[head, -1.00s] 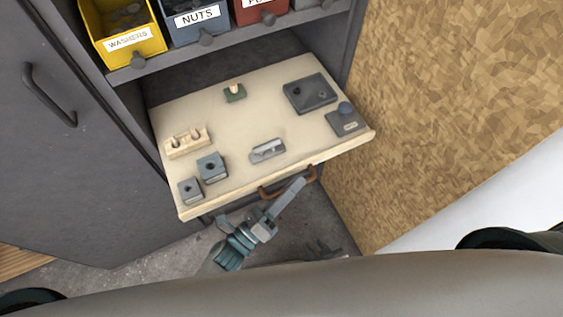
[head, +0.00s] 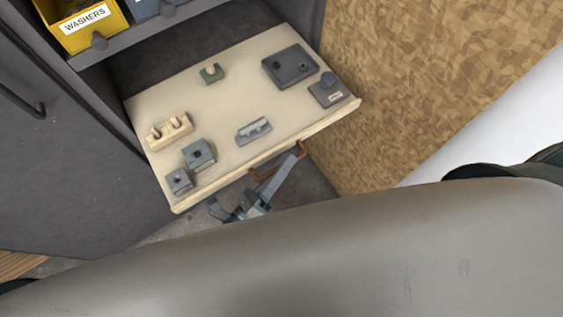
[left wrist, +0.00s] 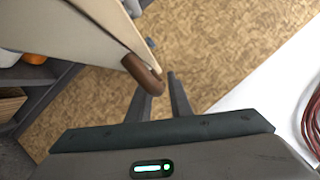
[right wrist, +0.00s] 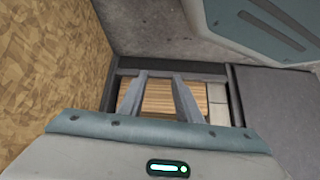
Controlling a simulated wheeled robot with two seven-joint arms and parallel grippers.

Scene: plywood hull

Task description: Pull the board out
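The board (head: 218,112) is a pale wooden pull-out shelf, sticking out of the grey cabinet with small parts on top. A brown handle (head: 264,174) is on its front edge. My left gripper (head: 297,154) is at the right part of this handle. In the left wrist view the handle (left wrist: 143,73) runs in at the fingertips (left wrist: 161,83), which look closed around it; part of the contact is hidden. My right gripper (right wrist: 159,77) shows in its own wrist view, fingers apart and empty, above the floor. It is not seen in the head view.
On the board lie a wooden two-hole block (head: 169,131), grey blocks (head: 198,154), a green clip (head: 211,73), a metal piece (head: 253,131), a dark plate (head: 290,66) and a blue-knobbed block (head: 327,90). A yellow washers bin (head: 84,22) sits above. A chipboard wall (head: 430,80) stands right.

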